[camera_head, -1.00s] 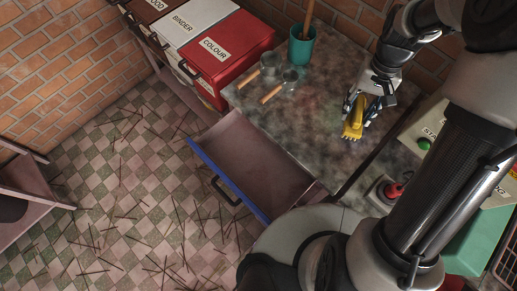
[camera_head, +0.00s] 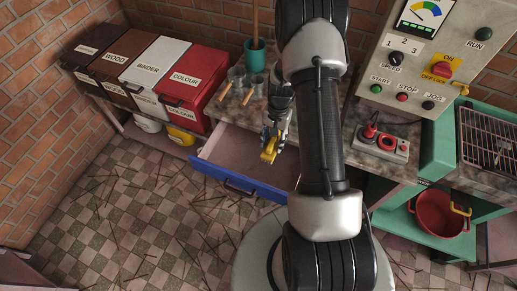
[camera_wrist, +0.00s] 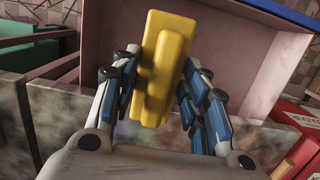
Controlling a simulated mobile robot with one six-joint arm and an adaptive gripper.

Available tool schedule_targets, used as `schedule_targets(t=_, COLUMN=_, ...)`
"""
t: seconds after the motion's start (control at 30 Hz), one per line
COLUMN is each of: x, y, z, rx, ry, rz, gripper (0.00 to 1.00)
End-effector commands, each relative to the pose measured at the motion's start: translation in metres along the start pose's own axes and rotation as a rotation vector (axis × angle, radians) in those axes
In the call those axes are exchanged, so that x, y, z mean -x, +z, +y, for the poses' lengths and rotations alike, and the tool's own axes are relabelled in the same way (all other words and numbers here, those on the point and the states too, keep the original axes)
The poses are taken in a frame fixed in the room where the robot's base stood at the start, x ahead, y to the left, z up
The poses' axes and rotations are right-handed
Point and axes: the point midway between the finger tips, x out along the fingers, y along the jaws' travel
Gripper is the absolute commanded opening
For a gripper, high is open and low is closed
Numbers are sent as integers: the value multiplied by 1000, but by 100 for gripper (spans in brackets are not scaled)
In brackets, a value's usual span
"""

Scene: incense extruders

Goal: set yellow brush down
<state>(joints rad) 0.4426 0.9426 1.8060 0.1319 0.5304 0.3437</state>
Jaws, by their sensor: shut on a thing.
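The yellow brush (camera_head: 268,155) is held in my gripper (camera_head: 272,140), over or beside the open drawer (camera_head: 225,152) with the blue front. In the wrist view the brush (camera_wrist: 165,65) stands lengthwise between the blue-padded fingers of my gripper (camera_wrist: 160,90), which are closed on its sides. The pinkish drawer interior (camera_wrist: 235,50) shows behind it. The brush's bristles cannot be made out. I cannot tell its height above the drawer floor. My arm hides part of the worktop and the drawer's right end.
On the worktop stand a teal cup (camera_head: 254,58) and small metal cups with wooden handles (camera_head: 236,78). Labelled bins, including a red COLOUR bin (camera_head: 192,85), stand left. A switch box (camera_head: 380,142) and a control panel (camera_head: 430,60) are right. Thin sticks litter the floor.

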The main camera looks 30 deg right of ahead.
Motion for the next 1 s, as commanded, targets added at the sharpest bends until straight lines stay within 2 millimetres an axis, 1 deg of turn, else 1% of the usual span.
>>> schedule_targets(t=0.03, x=-11, y=-2, z=2, rx=-9, ry=0, rz=-3, gripper=15)
schedule_targets(t=0.07, x=-18, y=-2, z=2, rx=-10, ry=0, rz=-4, gripper=15)
schedule_targets(t=0.3, x=-81, y=-11, z=1, rx=-6, ry=1, rz=-4, gripper=15)
schedule_targets(t=0.57, x=-138, y=-20, z=1, rx=-5, ry=1, rz=-3, gripper=15)
schedule_targets(t=0.6, x=-135, y=-25, z=-8, rx=-1, ry=-2, rz=3, gripper=15)
schedule_targets(t=0.7, x=-132, y=-32, z=-25, rx=0, ry=-2, rz=3, gripper=15)
schedule_targets(t=0.8, x=-132, y=-36, z=-35, rx=-1, ry=-1, rz=1, gripper=15)
schedule_targets(t=0.93, x=-130, y=-40, z=-43, rx=-3, ry=-1, rz=0, gripper=15)
schedule_targets(t=1.0, x=-130, y=-43, z=-52, rx=-1, ry=-1, rz=1, gripper=15)
